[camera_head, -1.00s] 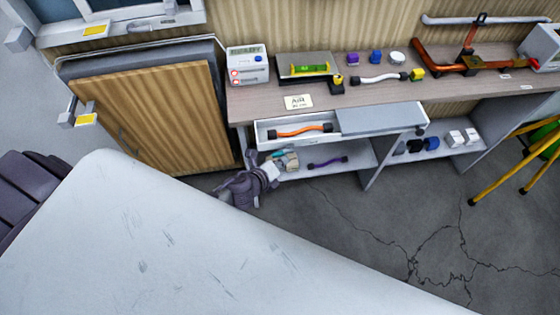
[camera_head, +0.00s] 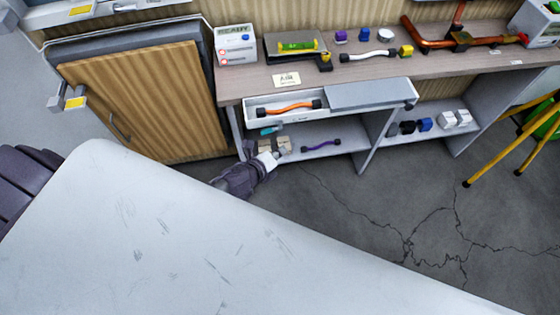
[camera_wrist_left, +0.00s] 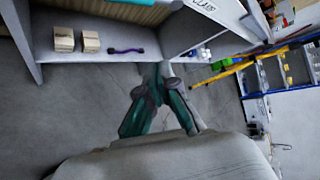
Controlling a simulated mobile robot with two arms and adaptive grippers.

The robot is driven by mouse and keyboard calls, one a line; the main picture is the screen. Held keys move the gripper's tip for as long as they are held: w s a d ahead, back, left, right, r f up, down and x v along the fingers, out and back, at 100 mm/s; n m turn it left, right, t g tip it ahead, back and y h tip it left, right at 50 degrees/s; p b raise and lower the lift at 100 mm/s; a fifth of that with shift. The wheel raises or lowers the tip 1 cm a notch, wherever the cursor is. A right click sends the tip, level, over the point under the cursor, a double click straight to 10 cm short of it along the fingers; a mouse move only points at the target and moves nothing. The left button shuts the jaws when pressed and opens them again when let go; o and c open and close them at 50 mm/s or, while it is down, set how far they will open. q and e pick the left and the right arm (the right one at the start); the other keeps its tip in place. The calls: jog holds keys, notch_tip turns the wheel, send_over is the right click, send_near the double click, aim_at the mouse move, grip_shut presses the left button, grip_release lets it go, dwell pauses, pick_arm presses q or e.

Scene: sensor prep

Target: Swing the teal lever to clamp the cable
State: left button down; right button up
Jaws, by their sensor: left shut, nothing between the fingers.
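A small teal piece (camera_head: 271,130), which looks like the lever, shows just below the left end of the open drawer; it is too small to tell its angle. In the wrist view a teal strip (camera_wrist_left: 135,2) is cut off at the top edge. An orange cable (camera_head: 290,108) with black ends lies in the drawer. I cannot tell which cable the lever clamps. My left gripper (camera_head: 281,150) is at the lower shelf's front, below the teal piece and apart from it. In the wrist view its fingers (camera_wrist_left: 158,72) meet, empty. My right gripper is not in view.
Beige blocks (camera_wrist_left: 64,39) and a purple cable (camera_wrist_left: 126,51) lie on the lower shelf (camera_head: 333,151), close to my left gripper. A white cable (camera_head: 368,55) lies on the bench top (camera_head: 232,88). A yellow-legged stand (camera_head: 500,152) is at right. The cracked floor between is clear.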

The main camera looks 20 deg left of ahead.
pick_arm(q)
jog(key=s+r, duration=0.4)
jog(key=r, duration=0.1)
jog(key=shift+d+r, duration=0.25)
jog(key=shift+r, duration=0.1)
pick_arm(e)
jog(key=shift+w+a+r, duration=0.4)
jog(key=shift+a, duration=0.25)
pick_arm(q)
jog(key=shift+s, duration=0.15)
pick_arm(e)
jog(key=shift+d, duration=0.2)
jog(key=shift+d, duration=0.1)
